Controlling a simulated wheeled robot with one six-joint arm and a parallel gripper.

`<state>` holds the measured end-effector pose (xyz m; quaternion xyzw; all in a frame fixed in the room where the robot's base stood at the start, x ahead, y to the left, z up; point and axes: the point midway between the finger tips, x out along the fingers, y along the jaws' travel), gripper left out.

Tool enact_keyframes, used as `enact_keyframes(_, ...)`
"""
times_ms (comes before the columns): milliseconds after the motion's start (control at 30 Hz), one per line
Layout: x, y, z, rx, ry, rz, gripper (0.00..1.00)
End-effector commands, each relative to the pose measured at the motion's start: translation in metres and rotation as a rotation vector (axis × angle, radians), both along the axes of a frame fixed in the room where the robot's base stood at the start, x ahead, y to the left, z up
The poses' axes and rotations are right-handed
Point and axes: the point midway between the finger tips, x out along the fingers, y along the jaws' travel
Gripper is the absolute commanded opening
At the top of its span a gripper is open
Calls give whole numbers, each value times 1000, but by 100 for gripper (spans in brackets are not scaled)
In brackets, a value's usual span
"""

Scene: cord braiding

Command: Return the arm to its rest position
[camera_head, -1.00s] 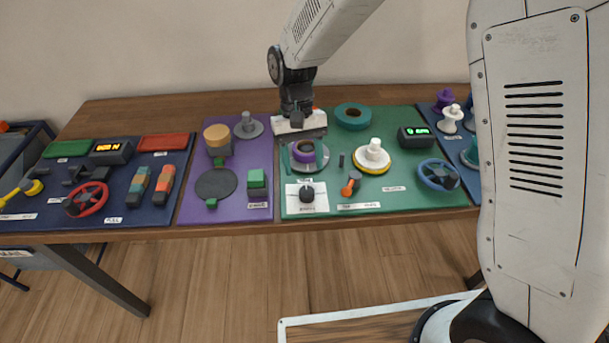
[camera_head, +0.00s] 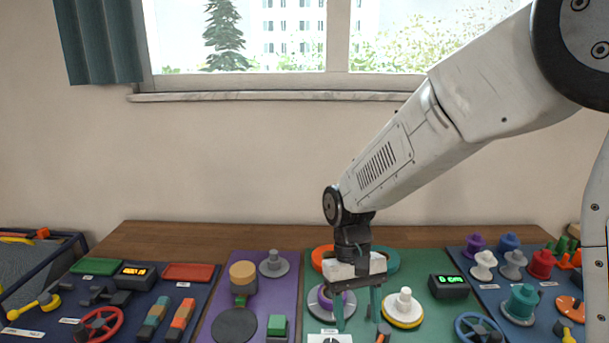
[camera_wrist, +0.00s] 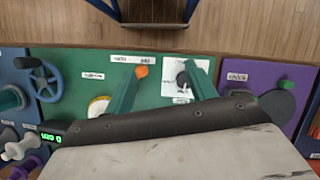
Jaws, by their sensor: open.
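My gripper (camera_head: 357,316) hangs over the green mat (camera_head: 438,318), fingers down and apart, with nothing seen between them. In the head view its teal fingers are in front of a grey spool with a purple core (camera_head: 322,303). A white spool on a yellow-rimmed base (camera_head: 403,308) stands to their right. In the wrist view the open fingers of my gripper (camera_wrist: 162,72) point toward the table's front edge. An orange-ended tool (camera_wrist: 141,71) and a black knob on a white plate (camera_wrist: 183,78) show near them. The palm hides part of the mat.
A purple mat (camera_head: 283,297) with a tan-topped post (camera_head: 243,274) lies left. A navy mat with a red wheel (camera_head: 101,323) is farther left. Several coloured spools, including a red one (camera_head: 541,264), stand right. A wall and window sill (camera_head: 270,97) rise behind.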

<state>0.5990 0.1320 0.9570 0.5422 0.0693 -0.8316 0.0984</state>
Motion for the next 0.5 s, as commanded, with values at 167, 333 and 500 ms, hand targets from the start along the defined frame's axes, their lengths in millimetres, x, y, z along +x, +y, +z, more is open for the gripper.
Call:
enact_keyframes(167, -38, -46, 50, 26, -77, -17, 56)
enact_keyframes(333, -78, -87, 85, 44, -164, -49, 56)
enact_keyframes(500, -120, -120, 108, 53, -267, -94, 56)
